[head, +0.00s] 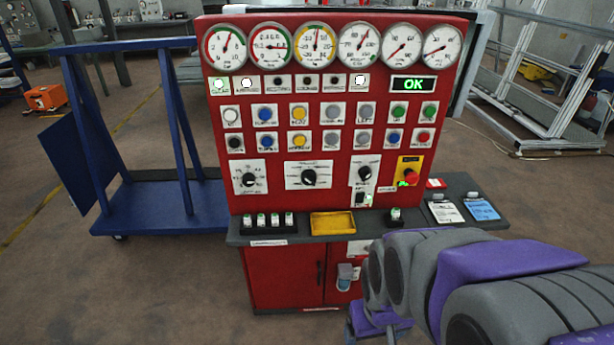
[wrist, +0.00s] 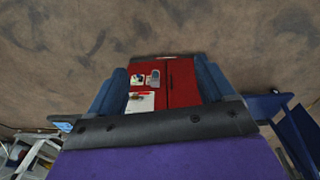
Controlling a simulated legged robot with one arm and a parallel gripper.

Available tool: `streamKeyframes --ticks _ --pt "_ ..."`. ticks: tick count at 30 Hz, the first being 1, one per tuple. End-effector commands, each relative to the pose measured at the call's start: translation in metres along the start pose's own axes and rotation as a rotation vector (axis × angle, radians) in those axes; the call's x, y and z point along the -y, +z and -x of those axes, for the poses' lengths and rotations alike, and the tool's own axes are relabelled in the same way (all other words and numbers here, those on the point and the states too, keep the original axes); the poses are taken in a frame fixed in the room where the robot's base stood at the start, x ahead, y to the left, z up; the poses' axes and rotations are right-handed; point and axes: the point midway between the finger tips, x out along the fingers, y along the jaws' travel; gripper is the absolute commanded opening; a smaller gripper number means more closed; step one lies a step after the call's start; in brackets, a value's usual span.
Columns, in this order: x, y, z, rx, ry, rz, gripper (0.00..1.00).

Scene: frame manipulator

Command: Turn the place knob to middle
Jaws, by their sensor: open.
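A red control panel (head: 284,208) stands upright in the head view. Its lower row has three black rotary knobs on white plates: a left knob (head: 249,180), a middle knob (head: 309,177) and a right knob (head: 364,173). The labels are too small to read, so I cannot tell which is the place knob. My gripper (wrist: 160,84) shows in the wrist view with two blue fingers spread apart and nothing between them touching. Beyond them is the red cabinet below the panel, seen upside down. The knobs are not visible in the wrist view.
A grey ledge (head: 300,236) juts below the knobs with a yellow tray (head: 333,223) and small cylinders. A red emergency button (head: 410,176) sits right of the knobs. A blue cart (head: 160,205) stands left. My arm fills the lower right of the head view.

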Motion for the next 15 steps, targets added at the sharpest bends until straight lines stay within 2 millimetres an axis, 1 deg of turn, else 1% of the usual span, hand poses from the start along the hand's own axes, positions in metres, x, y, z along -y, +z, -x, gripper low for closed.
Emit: streamKeyframes --ticks 1,2,3,5,6,12,15 --pt "-0.003 -0.025 -0.01 -0.047 0.012 0.021 0.83" --pt "-0.004 -0.041 -0.015 -0.084 0.02 0.035 0.83" --pt "-0.007 -0.061 -0.021 -0.131 0.033 0.054 0.83" --pt "-0.011 -0.091 -0.03 -0.202 0.055 0.084 0.83" --pt "-0.013 -0.111 -0.036 -0.248 0.071 0.105 0.83" --pt "-0.021 -0.2 -0.062 -0.479 0.163 0.217 0.83" --pt "-0.022 -0.24 -0.073 -0.593 0.218 0.278 0.83"
